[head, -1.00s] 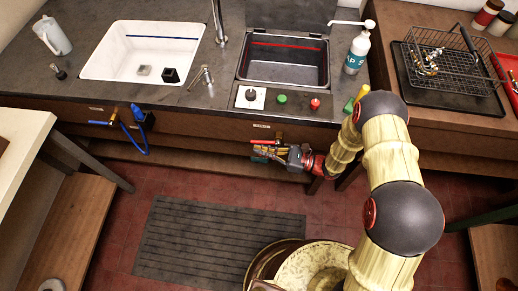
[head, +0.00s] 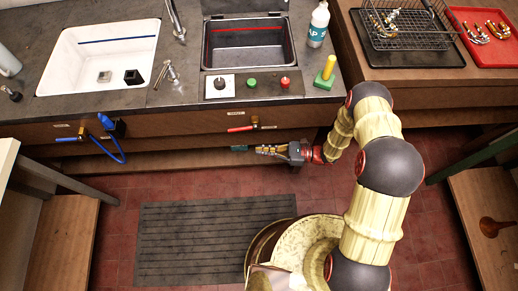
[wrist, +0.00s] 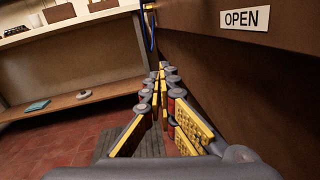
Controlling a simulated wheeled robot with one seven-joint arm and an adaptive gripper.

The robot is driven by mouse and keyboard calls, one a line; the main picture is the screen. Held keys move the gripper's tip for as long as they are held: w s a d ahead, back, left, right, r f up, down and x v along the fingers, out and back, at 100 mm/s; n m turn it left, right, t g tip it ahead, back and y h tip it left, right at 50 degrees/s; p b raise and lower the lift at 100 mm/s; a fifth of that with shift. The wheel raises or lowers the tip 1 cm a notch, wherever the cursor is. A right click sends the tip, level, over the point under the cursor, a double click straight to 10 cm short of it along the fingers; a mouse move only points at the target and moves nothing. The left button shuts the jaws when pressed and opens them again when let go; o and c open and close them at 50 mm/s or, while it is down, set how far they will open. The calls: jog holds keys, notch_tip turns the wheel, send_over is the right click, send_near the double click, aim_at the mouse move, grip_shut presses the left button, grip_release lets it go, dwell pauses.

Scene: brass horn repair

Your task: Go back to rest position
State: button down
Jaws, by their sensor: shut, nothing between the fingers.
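My gripper (head: 262,150) is in front of the wooden counter front, at the height of its lower rail, below the red-handled valve (head: 241,129). It points left and is apart from the valve. In the wrist view my gripper (wrist: 164,72) has its yellow-padded fingers closed together at the tips, with nothing between them. The counter front (wrist: 220,70) runs close along the right side of the wrist view, with a white OPEN label (wrist: 245,19) on it.
A blue-handled valve (head: 72,139) with a blue hose is further left. A grey slatted mat (head: 200,240) lies on the red tiled floor. Wooden benches stand left (head: 55,240) and right (head: 480,220). The floor below my gripper is clear.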

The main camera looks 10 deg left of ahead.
dwell(0.4)
jog(key=s+d+f+n+g+h, duration=0.2)
jog(key=s+n+g+h, duration=0.15)
jog(key=s, duration=0.55)
jog(key=s+d+r+n+g+h, duration=0.2)
jog(key=d+r+n+g+h, duration=0.1)
jog(key=r, duration=0.1)
jog(key=w+d+r+n+t+h, duration=0.1)
jog(key=d+r+n+t+h, duration=0.3)
jog(key=d+r, duration=0.7)
jog(key=w+d+r+n+t+h, duration=0.15)
jog(key=d+r+n+h, duration=0.45)
jog(key=r, duration=0.8)
jog(key=s+d+r+n+t+h, duration=0.1)
jog(key=r+t, duration=0.3)
jog(key=r, duration=0.5)
jog(key=s+d+r+n+t, duration=0.1)
jog(key=s+d+r+t, duration=0.1)
jog(key=r, duration=0.7)
jog(key=s+t, duration=0.1)
jog(key=t, duration=0.1)
jog(key=shift+d+r+t+h, duration=0.25)
jog(key=shift+d+t+h, duration=0.05)
jog(key=shift+d+h, duration=0.05)
